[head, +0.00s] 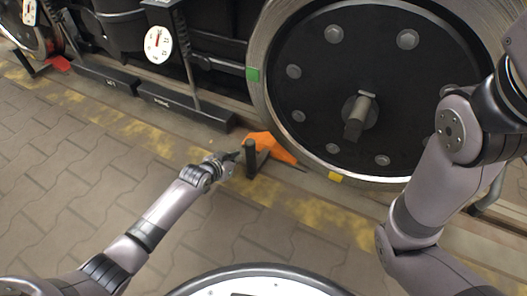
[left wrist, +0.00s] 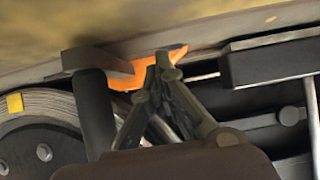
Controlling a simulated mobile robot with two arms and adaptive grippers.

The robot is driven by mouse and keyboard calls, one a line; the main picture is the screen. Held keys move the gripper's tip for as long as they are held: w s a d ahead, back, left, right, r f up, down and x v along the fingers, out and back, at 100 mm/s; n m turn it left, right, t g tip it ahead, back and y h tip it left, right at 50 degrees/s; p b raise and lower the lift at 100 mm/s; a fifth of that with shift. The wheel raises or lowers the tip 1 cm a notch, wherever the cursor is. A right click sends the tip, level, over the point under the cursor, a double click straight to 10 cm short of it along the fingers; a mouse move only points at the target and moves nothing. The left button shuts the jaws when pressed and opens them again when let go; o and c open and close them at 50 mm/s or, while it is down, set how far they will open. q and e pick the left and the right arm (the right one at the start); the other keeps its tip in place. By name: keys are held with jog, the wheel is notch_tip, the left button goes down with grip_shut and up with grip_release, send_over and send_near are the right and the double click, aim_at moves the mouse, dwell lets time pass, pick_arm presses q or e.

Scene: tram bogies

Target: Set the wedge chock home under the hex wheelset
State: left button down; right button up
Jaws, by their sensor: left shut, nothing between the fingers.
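The orange wedge chock (head: 272,147) lies on the rail at the lower left of the large black-faced wheel (head: 325,85), which has several bolts and a stubby central shaft. Its thin end points right, towards the wheel's underside; I cannot tell whether they touch. A dark upright post with a crossbar (head: 250,158) stands in front of the chock and hides part of it. My left gripper (head: 235,156) is shut and empty, just left of the post. In the left wrist view the closed fingertips (left wrist: 165,62) overlap the orange chock (left wrist: 125,79). My right gripper is out of view.
Dark blocks (head: 185,107) lie along the rail at left. A round dial (head: 158,43) hangs above them. A second wheel with a red piece (head: 58,64) below it is at far left. The paving (head: 80,170) in front is clear.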

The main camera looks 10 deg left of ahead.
pick_arm(q)
jog(key=shift+d, duration=0.1)
dwell(0.3)
jog(key=shift+s+d+r+p, duration=0.1)
jog(key=shift+s+d+p, duration=0.25)
jog(key=shift+d+p, duration=0.45)
jog(key=shift+s+d+p, duration=0.2)
jog(key=shift+d+p, duration=0.1)
jog(key=shift+d, duration=0.2)
jog(key=shift+s+d+p, duration=0.15)
jog(key=shift+d+p, duration=0.15)
jog(key=shift+d, duration=0.2)
